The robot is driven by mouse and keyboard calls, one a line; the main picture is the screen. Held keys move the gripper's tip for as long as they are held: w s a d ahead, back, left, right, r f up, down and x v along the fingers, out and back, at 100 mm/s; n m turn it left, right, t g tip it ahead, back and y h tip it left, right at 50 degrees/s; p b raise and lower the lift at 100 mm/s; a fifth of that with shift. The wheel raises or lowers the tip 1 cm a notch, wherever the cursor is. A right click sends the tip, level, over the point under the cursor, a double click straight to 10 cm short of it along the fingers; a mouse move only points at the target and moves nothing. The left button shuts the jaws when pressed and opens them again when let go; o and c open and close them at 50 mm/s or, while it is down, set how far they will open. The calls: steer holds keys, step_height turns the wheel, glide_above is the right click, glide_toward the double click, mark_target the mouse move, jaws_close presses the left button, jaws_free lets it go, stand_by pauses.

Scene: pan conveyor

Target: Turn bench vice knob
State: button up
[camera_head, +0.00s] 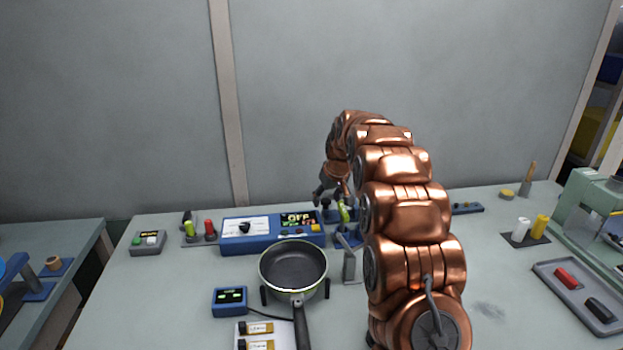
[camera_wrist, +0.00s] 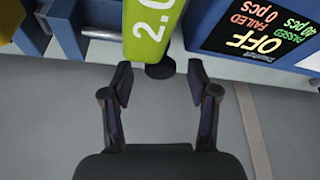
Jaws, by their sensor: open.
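In the head view my gripper (camera_head: 326,197) hangs at the back of the table, over a blue fixture (camera_head: 330,215) beside a green part (camera_head: 344,212). In the wrist view my gripper (camera_wrist: 160,76) is open, one finger on each side of a small dark round knob (camera_wrist: 160,69). The knob sits at the end of a green piece (camera_wrist: 151,28) marked "2.0". Gaps show between both fingers and the knob; its depth relative to the fingertips is hard to judge. Blue vice-like parts and a pale rod (camera_wrist: 101,35) lie left of it. My arm hides some of this area in the head view.
A blue control box (camera_head: 270,247) with an OFF display (camera_head: 297,218) stands close by; the display also shows in the wrist view (camera_wrist: 256,34). A pan (camera_head: 293,268) is in front. Red and green levers (camera_head: 200,230) stand left. A tray (camera_head: 570,298) lies right.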

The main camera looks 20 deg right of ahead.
steer(key=n+y, duration=0.1)
steer(key=n, duration=0.1)
steer(key=n+p, duration=0.1)
steer(key=n, duration=0.2)
steer(key=shift+w+d+g+y, duration=0.1)
steer(key=shift+d+g+y, duration=0.1)
steer(key=shift+g+y, duration=0.15)
steer(key=n+p, duration=0.1)
steer(key=n, duration=0.1)
steer(key=n+g+y+p, duration=0.1)
steer(key=n+p, duration=0.1)
steer(key=n, duration=0.1)
steer(key=shift+w+d+r+g+y, duration=0.1)
steer(key=shift+d+g+y, duration=0.05)
steer(key=shift+g+y, duration=0.1)
steer(key=shift+b+v, duration=0.7)
steer(key=shift+v, duration=3.05)
steer(key=s+a+r+m+g+p, duration=0.1)
steer(key=s+a+r+m+p, duration=0.1)
steer(key=s+a+r, duration=0.4)
steer(key=s+a+r+m+g+p, duration=0.1)
steer(key=s+a+r+m+p, duration=0.2)
steer(key=s+a+r, duration=0.3)
steer(key=shift+s+a+p, duration=0.6)
steer(key=shift+s+a, duration=1)
steer(key=shift+s, duration=2)
steer(key=shift+r, duration=0.1)
